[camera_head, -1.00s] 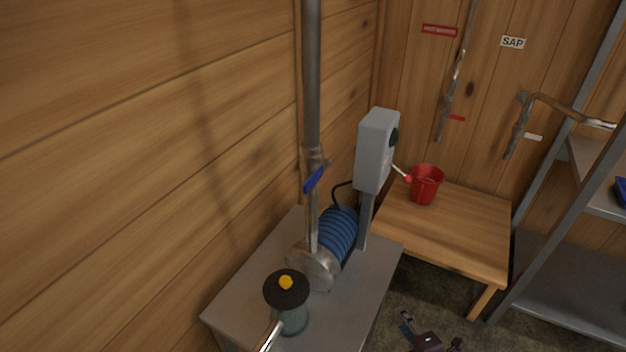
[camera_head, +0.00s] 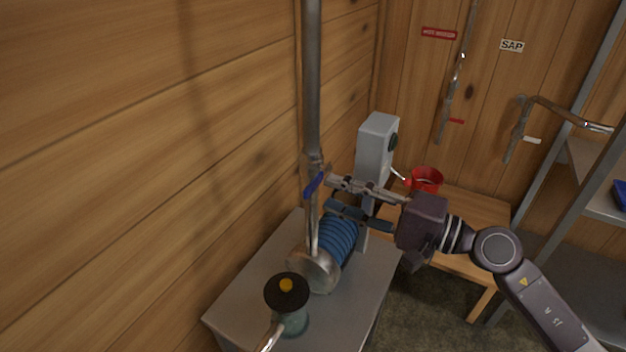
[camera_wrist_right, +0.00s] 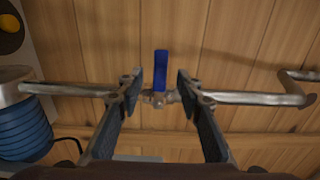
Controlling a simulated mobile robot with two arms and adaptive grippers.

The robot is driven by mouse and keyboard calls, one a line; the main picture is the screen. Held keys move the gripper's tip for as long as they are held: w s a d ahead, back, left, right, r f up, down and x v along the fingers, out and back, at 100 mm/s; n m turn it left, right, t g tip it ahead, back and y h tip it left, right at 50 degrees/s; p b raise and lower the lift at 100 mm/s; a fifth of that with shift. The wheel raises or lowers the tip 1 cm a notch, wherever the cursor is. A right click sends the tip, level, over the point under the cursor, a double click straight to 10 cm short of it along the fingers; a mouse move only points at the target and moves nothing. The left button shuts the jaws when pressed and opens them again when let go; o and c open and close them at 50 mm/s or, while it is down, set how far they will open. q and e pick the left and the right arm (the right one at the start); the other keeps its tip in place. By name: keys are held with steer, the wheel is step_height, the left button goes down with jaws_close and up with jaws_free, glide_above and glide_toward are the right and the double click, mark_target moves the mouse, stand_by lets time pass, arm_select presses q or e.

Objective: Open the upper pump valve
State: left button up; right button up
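The upper pump valve is on the vertical metal pipe (camera_head: 312,80) above the blue pump (camera_head: 336,240). Its blue lever handle (camera_head: 314,185) sticks out from the pipe, tilted. In the right wrist view the blue handle (camera_wrist_right: 161,66) stands across the pipe, between and beyond my fingertips. My right gripper (camera_head: 328,191) reaches in from the right, just right of the handle. In the wrist view this gripper (camera_wrist_right: 159,82) is open, with one finger on each side of the handle and nothing visibly held. My left gripper is not in view.
A grey control box (camera_head: 376,146) on a post stands right behind my right gripper. A red bucket (camera_head: 427,177) sits on a wooden table (camera_head: 480,205). A black-capped fitting with a yellow knob (camera_head: 286,290) stands at the front of the pump stand (camera_head: 240,305).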

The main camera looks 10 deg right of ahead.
mark_target(314, 187)
steer(key=x, duration=0.1)
steer(key=p+x, duration=0.1)
steer(key=x, duration=0.1)
steer(key=p+x, duration=0.1)
steer(key=shift+a+r, duration=0.15)
steer(key=shift+r, duration=0.15)
steer(key=shift+w+a+f+p, duration=0.25)
steer(key=shift+w+a+p, duration=0.2)
steer(key=shift+a, duration=0.15)
steer(key=shift+c, duration=0.6)
jaws_close()
